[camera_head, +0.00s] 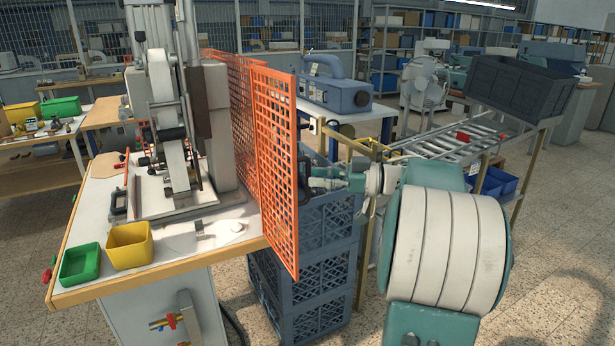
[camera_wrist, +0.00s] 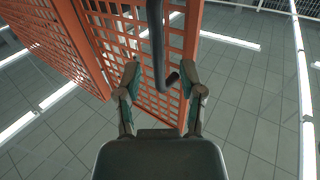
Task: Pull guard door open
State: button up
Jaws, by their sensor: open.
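The guard door (camera_head: 275,165) is an orange mesh panel at the right side of the stamping machine, standing out past the front of the bench. It also shows in the wrist view (camera_wrist: 118,30). A dark bar handle (camera_wrist: 157,45) runs along the door, its bent end between my fingers. My gripper (camera_wrist: 160,78) is open, one finger on each side of the handle. Neither finger clearly presses on it. In the head view my gripper (camera_head: 312,178) is just right of the door's edge, and the handle is hard to make out there.
The stamping machine (camera_head: 165,120) stands on a wooden-edged bench (camera_head: 160,284) with a green bin (camera_head: 80,265) and a yellow bin (camera_head: 129,246). Stacked blue crates (camera_head: 325,270) stand below and behind the door. A roller conveyor (camera_head: 455,143) with a dark crate (camera_head: 510,90) is at the right.

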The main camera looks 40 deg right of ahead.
jog(key=v, duration=0.9)
jog(key=shift+s+d, duration=0.15)
jog(key=shift+d, duration=0.05)
jog(key=shift+f, duration=0.1)
